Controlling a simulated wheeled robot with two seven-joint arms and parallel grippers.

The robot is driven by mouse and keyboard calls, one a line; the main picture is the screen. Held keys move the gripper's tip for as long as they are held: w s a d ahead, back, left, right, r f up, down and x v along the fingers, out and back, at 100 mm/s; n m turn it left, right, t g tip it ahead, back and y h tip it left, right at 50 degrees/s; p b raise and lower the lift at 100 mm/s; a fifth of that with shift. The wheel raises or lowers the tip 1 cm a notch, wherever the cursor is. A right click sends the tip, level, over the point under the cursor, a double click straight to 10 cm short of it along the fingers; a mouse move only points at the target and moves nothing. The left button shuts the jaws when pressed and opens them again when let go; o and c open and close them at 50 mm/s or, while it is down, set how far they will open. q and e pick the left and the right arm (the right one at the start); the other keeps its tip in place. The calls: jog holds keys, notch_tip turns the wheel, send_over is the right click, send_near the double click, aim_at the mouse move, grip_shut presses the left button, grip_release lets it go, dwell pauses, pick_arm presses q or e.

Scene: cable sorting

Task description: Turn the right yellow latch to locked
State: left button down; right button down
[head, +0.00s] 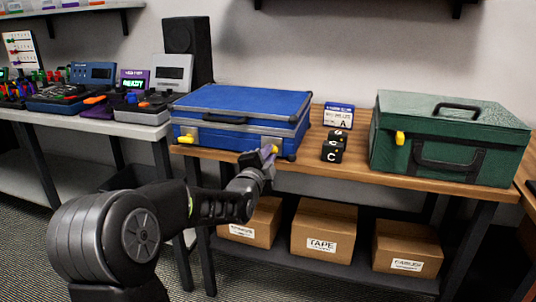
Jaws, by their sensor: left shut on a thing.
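A blue case (240,103) with its lid down stands on the wooden table, its front facing me. Its left yellow latch (183,140) shows at the left of the front. Its right yellow latch (274,148) is at the right front corner, partly hidden by my left gripper (266,155). My left gripper is shut on this right latch. The latch's exact angle is hard to tell behind the fingers. My right gripper is not in view.
A green case (450,110) with a yellow latch (400,138) stands at the right of the wooden table (345,172). Cardboard boxes (323,235) sit on the shelf below.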

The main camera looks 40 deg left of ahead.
pick_arm(q)
jog(key=m, duration=0.4)
jog(key=shift+f, duration=0.15)
jog(key=shift+p, duration=0.3)
jog(key=c, duration=1.4)
grip_release()
jog(key=shift+s, duration=0.15)
jog(key=p+v, duration=0.1)
jog(key=v, duration=0.6)
jog(key=shift+s+d, duration=0.15)
jog(key=shift+s, duration=0.1)
